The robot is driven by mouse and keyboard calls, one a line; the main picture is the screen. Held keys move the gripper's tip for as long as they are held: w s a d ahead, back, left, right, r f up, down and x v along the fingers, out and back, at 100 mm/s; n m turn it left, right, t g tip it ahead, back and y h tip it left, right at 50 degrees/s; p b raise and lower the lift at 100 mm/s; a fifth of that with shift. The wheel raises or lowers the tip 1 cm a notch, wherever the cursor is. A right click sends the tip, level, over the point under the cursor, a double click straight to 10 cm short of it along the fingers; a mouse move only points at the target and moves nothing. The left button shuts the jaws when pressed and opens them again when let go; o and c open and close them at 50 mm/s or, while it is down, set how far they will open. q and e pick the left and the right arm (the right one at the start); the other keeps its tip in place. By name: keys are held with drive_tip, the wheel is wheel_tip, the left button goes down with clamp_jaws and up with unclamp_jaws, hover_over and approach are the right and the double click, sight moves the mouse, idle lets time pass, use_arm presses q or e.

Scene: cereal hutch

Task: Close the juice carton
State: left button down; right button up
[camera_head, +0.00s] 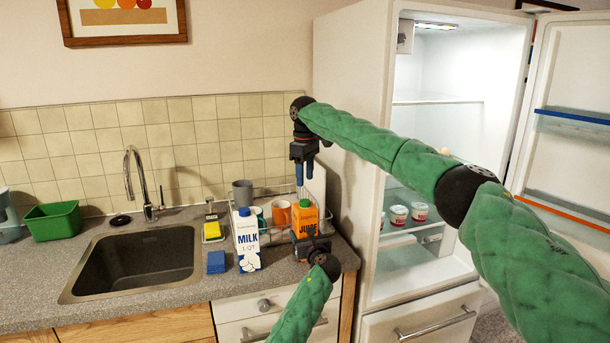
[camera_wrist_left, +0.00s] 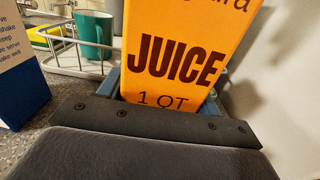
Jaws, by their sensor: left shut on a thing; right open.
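The orange juice carton (camera_head: 305,216) stands upright on the counter at the right end, by the fridge. In the left wrist view the carton (camera_wrist_left: 178,55) fills the middle, with its top out of frame. My left gripper (camera_head: 310,243) is shut on the lower part of the carton, its blue fingers on both sides. My right gripper (camera_head: 302,174) is open and empty, pointing down above the carton, apart from it.
A milk carton (camera_head: 246,240) stands just left of the juice. A wire dish rack (camera_head: 268,232) with mugs is behind. A blue sponge (camera_head: 216,262) lies by the sink (camera_head: 135,262). The open fridge (camera_head: 350,90) bounds the right side.

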sight(305, 201)
drive_tip(key=shift+f, duration=4)
drive_tip(key=c, duration=1)
drive_tip(key=shift+c, duration=0.2)
drive_tip(key=o, duration=1.2)
drive_tip(key=shift+c, duration=0.2)
wheel_tip(305, 201, up, 12)
